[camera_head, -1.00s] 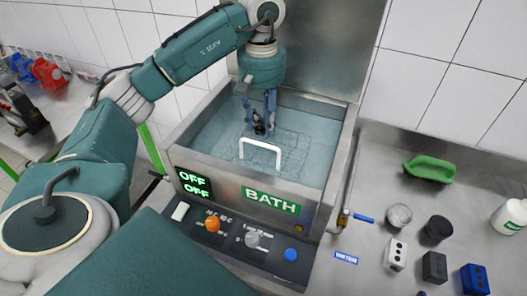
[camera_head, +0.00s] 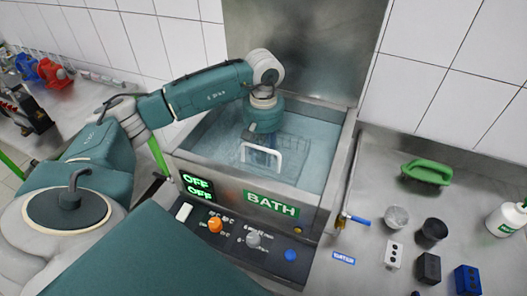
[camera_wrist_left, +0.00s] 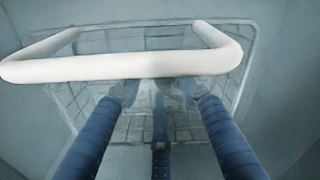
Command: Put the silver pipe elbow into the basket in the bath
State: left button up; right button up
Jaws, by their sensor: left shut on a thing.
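The wire basket (camera_wrist_left: 75,100) with its white handle (camera_wrist_left: 130,67) sits in the water of the bath (camera_head: 310,210); the white handle (camera_head: 262,158) also shows in the head view. My left gripper (camera_head: 260,140) reaches down into the bath, behind the handle. In the left wrist view its blue fingers (camera_wrist_left: 160,92) pass below the handle over the basket mesh and are shut on a pale, blurred thing between the tips, the silver pipe elbow (camera_wrist_left: 155,90). The elbow is hidden in the head view. My right gripper is not in view.
The bath's steel walls and back panel (camera_head: 290,50) surround my left gripper. The front panel has an orange knob (camera_head: 215,225) and a grey knob (camera_head: 253,239). A green brush (camera_head: 428,172), small cups, socket blocks and a white bottle (camera_head: 508,217) stand on the right bench.

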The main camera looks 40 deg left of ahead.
aim_at(264, 154)
pick_arm(q)
jog(key=shift+f, duration=0.15)
jog(key=o, duration=1.1)
jog(key=shift+o, duration=0.8)
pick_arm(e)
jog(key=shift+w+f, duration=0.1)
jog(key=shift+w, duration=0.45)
pick_arm(q)
jog(key=shift+r, duration=0.35)
notch_tip(264, 154, up, 12)
jog(key=b, duration=0.3)
jog(key=shift+f, duration=0.15)
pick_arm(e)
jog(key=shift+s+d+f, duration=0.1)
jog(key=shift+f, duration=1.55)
